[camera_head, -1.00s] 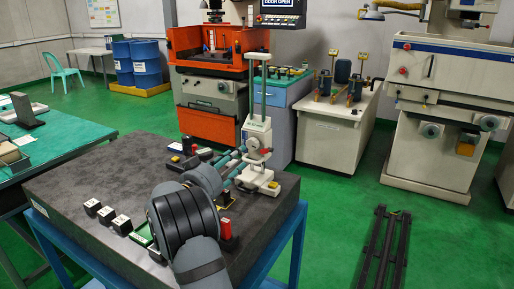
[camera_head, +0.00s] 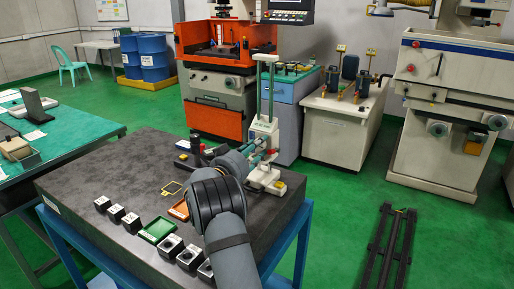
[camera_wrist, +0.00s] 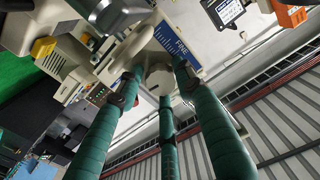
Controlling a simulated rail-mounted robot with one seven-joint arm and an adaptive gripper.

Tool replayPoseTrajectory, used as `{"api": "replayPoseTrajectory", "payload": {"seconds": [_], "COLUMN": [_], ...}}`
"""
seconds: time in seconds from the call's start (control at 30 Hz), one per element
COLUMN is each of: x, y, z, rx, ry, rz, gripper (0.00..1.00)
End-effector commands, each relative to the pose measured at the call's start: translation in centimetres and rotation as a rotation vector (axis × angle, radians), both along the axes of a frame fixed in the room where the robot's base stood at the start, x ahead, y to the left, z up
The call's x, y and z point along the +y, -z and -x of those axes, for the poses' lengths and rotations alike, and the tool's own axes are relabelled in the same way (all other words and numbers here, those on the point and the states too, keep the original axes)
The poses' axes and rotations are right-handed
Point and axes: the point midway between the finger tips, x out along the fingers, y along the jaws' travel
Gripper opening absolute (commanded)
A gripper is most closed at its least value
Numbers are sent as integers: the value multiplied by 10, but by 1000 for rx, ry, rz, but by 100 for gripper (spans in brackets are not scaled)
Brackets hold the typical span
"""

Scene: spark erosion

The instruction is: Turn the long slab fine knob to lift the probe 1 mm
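The height gauge with the probe slide stands on the dark granite slab; its white slide body (camera_head: 263,132) and tall twin columns (camera_head: 271,90) show in the head view. In the wrist view a pale faceted knob (camera_wrist: 158,78) sits near a blue label reading FINE (camera_wrist: 176,42). My gripper (camera_head: 262,157) is at the gauge's front. In the wrist view the green fingers of my gripper (camera_wrist: 160,88) are spread, with the knob between the tips; gaps show beside it and I cannot tell whether any finger touches. The probe tip is not distinguishable.
The slab (camera_head: 100,178) carries a green tray (camera_head: 160,229), an orange tray (camera_head: 180,210), several small dark blocks with white tops, and a dark upright post (camera_head: 195,149) left of my gripper. The gauge's base (camera_head: 265,181) is near the slab's right edge.

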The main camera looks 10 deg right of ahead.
Motion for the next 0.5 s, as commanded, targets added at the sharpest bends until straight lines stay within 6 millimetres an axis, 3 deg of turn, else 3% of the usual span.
{"api": "replayPoseTrajectory", "payload": {"seconds": [0.5], "x": [1], "y": [1], "z": [0], "rx": [2], "ry": [0], "rz": [-2], "gripper": [6]}}
